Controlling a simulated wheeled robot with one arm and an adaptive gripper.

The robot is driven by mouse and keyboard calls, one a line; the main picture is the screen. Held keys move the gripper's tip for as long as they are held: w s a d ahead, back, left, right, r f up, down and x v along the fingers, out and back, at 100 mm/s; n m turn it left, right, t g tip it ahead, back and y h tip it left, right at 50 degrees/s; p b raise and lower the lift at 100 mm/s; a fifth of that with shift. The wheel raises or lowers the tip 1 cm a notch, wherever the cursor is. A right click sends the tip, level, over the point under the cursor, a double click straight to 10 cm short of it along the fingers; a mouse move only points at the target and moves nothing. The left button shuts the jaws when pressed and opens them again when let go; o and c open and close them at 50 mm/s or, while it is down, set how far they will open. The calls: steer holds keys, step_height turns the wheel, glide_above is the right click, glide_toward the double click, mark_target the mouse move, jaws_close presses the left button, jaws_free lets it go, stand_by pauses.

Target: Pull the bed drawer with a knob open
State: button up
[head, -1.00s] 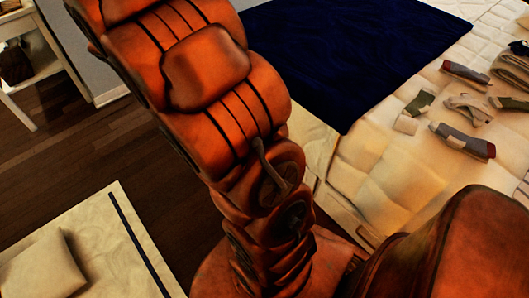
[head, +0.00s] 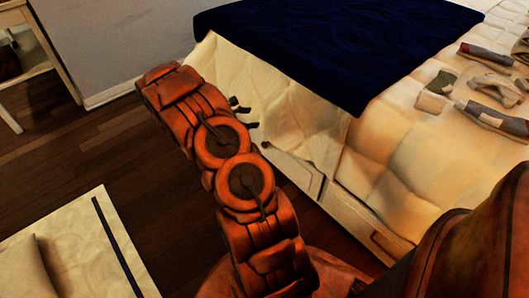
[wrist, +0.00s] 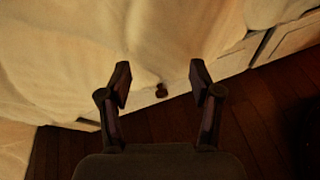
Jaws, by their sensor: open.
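The bed drawer's knob (wrist: 161,90) is small and dark in the wrist view, on a pale front edge under the draped bed cover. My gripper (wrist: 160,80) is open, with one finger on each side of the knob in the picture. Nothing is between the fingers that I can see being held, and I cannot tell how far the knob is from them. In the head view my gripper (head: 243,112) is beside the cream bed cover (head: 235,75) at the bed's side. The knob is hidden there.
Other drawer fronts (head: 290,168) run along the bed's lower side. A dark blue blanket (head: 340,45) and several socks (head: 494,117) lie on the bed. A pale mat (head: 75,250) with a cushion is at left. Dark wooden floor (head: 100,150) is free between.

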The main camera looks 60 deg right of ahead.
mark_target(263, 145)
steer(key=w+d+f+n+t+b, duration=0.1)
steer(key=d+f+n+b, duration=0.15)
steer(key=f, duration=0.85)
steer(key=w+d+f+n+t+b, duration=0.15)
steer(key=f+b, duration=0.25)
steer(key=f, duration=0.8)
steer(key=shift+g+h, duration=0.25)
steer(key=shift+h, duration=0.05)
steer(key=b+x, duration=0.1)
steer(key=x, duration=0.3)
steer(key=b+x, duration=0.1)
steer(key=x, duration=0.1)
steer(key=shift+d+r+b, duration=0.2)
steer(key=shift+d+b, duration=0.05)
steer(key=shift+b, duration=0.1)
steer(key=shift+x, duration=0.75)
steer(key=shift+r, duration=0.15)
jaws_close()
